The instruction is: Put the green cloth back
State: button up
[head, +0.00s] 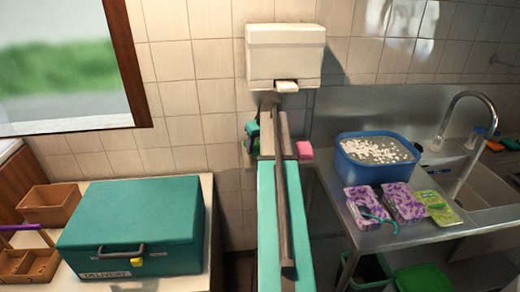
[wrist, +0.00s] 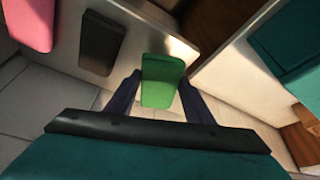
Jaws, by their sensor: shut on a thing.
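The green cloth (wrist: 162,82) is between the fingers of my gripper (wrist: 161,88) in the wrist view, and the gripper is shut on it. The cloth overlaps the edge of a pale upright panel (wrist: 140,42); I cannot tell whether it touches it. A dark cloth-like piece (wrist: 102,42) and a pink one (wrist: 28,22) lie against the panel to the left, in a row with the green cloth. The pink piece also shows in the head view (head: 304,150), right of my arm. My arm hides much of the middle there.
A teal delivery box (head: 135,225) and brown wooden trays (head: 48,203) stand on the left counter. A blue tub (head: 372,172) of white pieces and purple packs (head: 365,208) stand on the steel counter at right, beside the sink (head: 488,180). A white dispenser (head: 285,52) hangs on the tiled wall.

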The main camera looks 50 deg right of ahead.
jog(key=shift+w+d, duration=0.25)
jog(key=shift+w+d, duration=0.3)
jog(key=shift+d, duration=0.1)
jog(key=shift+f+p, duration=0.95)
jog(key=shift+f, duration=0.9)
jog(key=shift+f, duration=0.2)
jog(key=o, duration=1)
jog(key=shift+s+r, duration=0.1)
jog(key=shift+r, duration=0.15)
jog(key=shift+b+v, duration=1.4)
jog(key=shift+v, duration=4.55)
